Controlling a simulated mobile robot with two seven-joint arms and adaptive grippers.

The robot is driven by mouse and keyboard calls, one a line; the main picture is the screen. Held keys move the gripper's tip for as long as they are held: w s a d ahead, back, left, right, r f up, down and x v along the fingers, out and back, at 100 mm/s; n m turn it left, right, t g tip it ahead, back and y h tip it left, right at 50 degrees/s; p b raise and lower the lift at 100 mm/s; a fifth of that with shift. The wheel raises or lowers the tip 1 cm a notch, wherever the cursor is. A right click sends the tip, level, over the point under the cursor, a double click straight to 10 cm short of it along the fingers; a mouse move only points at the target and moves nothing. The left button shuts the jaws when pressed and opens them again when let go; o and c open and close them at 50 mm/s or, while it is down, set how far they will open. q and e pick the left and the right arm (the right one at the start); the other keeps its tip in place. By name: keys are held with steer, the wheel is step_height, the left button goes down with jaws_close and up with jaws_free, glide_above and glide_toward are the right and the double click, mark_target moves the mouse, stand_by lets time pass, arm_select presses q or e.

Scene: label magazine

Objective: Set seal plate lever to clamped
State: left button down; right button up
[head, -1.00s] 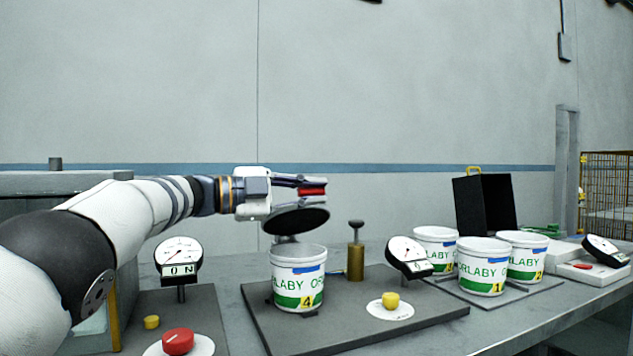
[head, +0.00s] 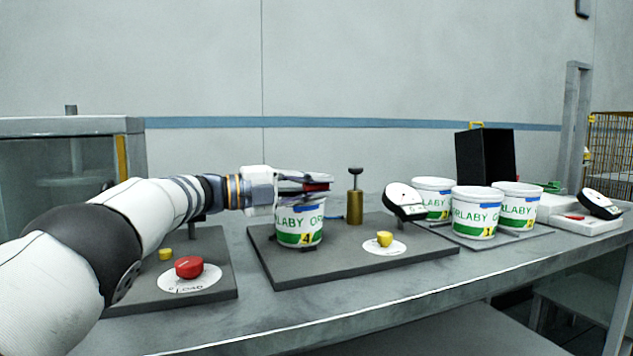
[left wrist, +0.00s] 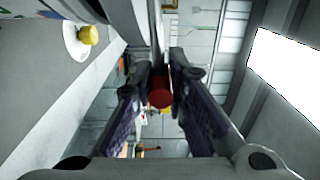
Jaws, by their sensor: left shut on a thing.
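The seal plate lever's red handle (head: 318,186) is between the fingers of my left gripper (head: 308,184), which is shut on it. The red handle end (left wrist: 160,92) also shows between the fingers in the left wrist view. The handle is low, just over the top of the tub marked 4 (head: 299,228). The dark seal plate is mostly hidden behind the gripper at the tub's rim. I cannot tell whether it presses on the rim. My right gripper is not in view.
A brass post (head: 355,204) stands right of the tub, with a yellow knob (head: 384,239) and a tilted dial (head: 404,200) nearby. Several tubs (head: 475,213) stand farther right. A red knob (head: 189,267) is at the front left. The bench front is clear.

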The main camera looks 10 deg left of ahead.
arm_select(q)
steer(key=shift+f, duration=0.1)
steer(key=c, duration=1.6)
jaws_free()
steer(key=shift+o, duration=0.2)
steer(key=shift+a, duration=0.1)
steer(key=v, duration=0.7)
steer(key=shift+a, duration=0.2)
steer(key=shift+s, duration=0.1)
